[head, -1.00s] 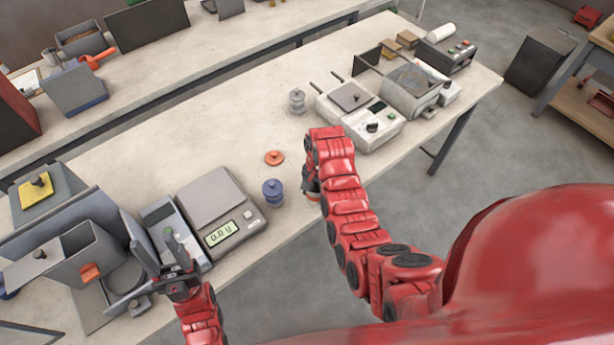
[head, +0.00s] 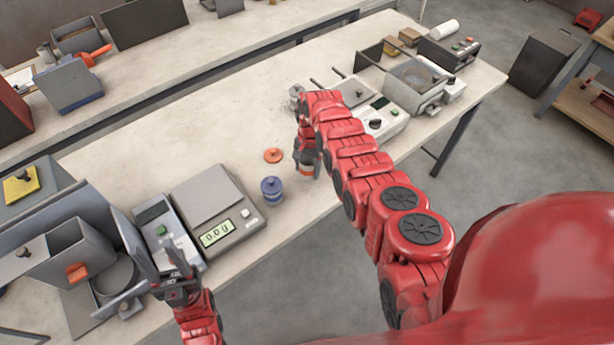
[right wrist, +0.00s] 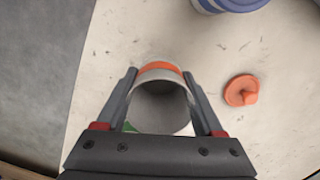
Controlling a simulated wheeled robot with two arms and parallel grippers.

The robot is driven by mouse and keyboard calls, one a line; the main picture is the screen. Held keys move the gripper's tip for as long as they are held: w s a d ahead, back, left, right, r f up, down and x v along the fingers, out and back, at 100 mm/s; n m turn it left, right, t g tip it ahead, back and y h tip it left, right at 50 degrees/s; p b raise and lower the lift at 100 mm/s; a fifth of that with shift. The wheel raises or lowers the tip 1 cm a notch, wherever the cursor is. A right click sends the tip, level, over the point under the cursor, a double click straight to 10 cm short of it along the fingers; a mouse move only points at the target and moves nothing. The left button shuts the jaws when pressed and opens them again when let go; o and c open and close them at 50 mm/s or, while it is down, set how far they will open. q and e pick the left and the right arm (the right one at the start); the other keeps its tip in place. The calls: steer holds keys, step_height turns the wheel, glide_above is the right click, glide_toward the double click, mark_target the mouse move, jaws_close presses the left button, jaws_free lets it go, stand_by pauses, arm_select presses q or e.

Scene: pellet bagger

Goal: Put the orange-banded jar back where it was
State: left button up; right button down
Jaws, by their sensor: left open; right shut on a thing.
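The orange-banded jar (right wrist: 160,95) is grey with an orange band near its rim, and its open top faces the right wrist camera. My right gripper (right wrist: 163,108) is shut on it, one finger on each side. In the head view the jar (head: 307,170) is partly hidden under my right gripper (head: 306,158); I cannot tell whether it touches the table. An orange lid with a knob (head: 273,155) lies on the table to its left; it also shows in the right wrist view (right wrist: 241,90). My left gripper (head: 178,268) is open and empty by the scale.
A blue-banded jar (head: 271,189) stands between the lid and the scale (head: 215,210). A grey lidded jar (head: 296,92) stands behind my right arm, near a hot-plate-like device (head: 375,122). Grey bins (head: 75,250) crowd the left end. The table's middle back is clear.

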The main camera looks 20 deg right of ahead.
mark_target(307, 174)
steer(key=shift+f+b, duration=0.1)
steer(key=shift+b, duration=0.2)
step_height(307, 174, down, 4)
steer(key=b, duration=0.3)
steer(key=shift+w+r+b, duration=0.1)
steer(key=shift+r+b, duration=0.15)
steer(key=shift+b, duration=0.15)
steer(key=shift+r, duration=0.1)
steer(key=shift+c, duration=2.3)
jaws_free()
steer(key=o, duration=0.4)
steer(key=shift+o, duration=0.2)
